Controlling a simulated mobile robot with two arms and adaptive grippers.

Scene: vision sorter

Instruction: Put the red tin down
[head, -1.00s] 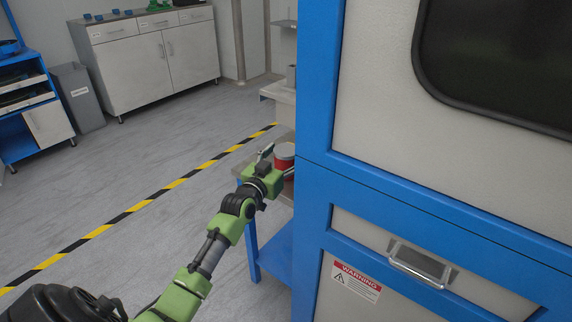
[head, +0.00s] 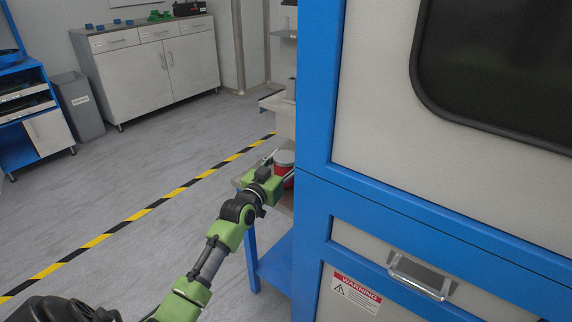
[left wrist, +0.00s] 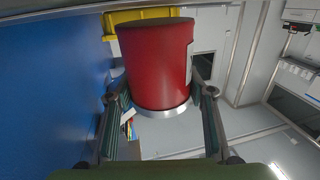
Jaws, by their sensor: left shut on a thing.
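The red tin (head: 283,177) with a pale lid is partly hidden by my left gripper and the blue machine edge in the head view. In the left wrist view the red tin (left wrist: 157,65) fills the space between the two fingers, with a pale band at its lower end in the picture. My left gripper (head: 276,168) is shut on it; the fingers also show on both sides of the tin in the wrist view (left wrist: 160,97). The tin is over or at a blue-legged table (head: 273,264); whether it touches the top cannot be told. My right gripper is not in view.
A large blue and white machine (head: 318,130) stands close on the right and hides much of the table. White cabinets (head: 165,62) and a grey bin (head: 79,105) stand at the back left. The floor with a yellow and black stripe (head: 130,220) is clear.

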